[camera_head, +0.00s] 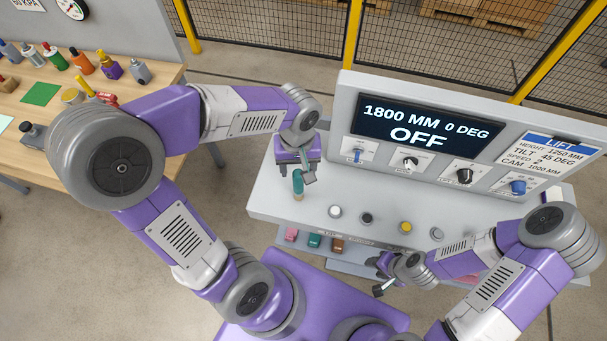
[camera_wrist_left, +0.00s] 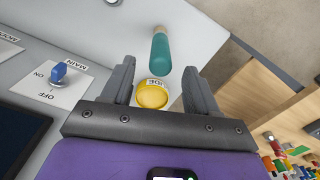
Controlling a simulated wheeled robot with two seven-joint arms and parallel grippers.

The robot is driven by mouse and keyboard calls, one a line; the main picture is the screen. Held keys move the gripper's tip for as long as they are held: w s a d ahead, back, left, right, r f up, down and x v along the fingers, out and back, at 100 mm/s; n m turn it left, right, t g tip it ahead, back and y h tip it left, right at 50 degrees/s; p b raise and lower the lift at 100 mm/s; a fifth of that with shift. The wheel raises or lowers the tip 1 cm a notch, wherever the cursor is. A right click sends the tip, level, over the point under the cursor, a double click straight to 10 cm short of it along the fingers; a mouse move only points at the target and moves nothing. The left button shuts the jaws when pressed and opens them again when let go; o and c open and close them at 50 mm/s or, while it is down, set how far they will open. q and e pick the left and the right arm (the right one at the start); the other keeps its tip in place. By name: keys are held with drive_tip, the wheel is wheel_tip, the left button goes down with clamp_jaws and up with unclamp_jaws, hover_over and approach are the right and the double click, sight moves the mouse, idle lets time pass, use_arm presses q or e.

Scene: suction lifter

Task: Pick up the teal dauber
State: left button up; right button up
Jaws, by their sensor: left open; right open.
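The teal dauber (camera_head: 298,185) is a slim teal cylinder at the left end of the grey console. In the left wrist view the dauber (camera_wrist_left: 160,52) shows a pale tip at its far end. My left gripper (camera_head: 299,172) is open right at the dauber. In the wrist view the dauber's near end lies in line with the gap between the fingertips (camera_wrist_left: 160,70), and neither finger visibly touches it. My right gripper (camera_head: 382,278) is open and empty, low in front of the console.
A yellow round piece (camera_wrist_left: 152,95) with lettering shows between the fingers. The console (camera_head: 270,205) carries several buttons and a MAIN switch (camera_wrist_left: 58,72). A tray below holds small coloured blocks (camera_head: 314,240). A wooden table (camera_head: 15,100) with bottles stands left.

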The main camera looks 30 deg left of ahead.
sight(298, 180)
use_arm(q)
wheel_tip(298, 180, down, 7)
drive_tip(key=shift+r+b, duration=0.2)
drive_tip(key=shift+b, duration=0.25)
clamp_jaws()
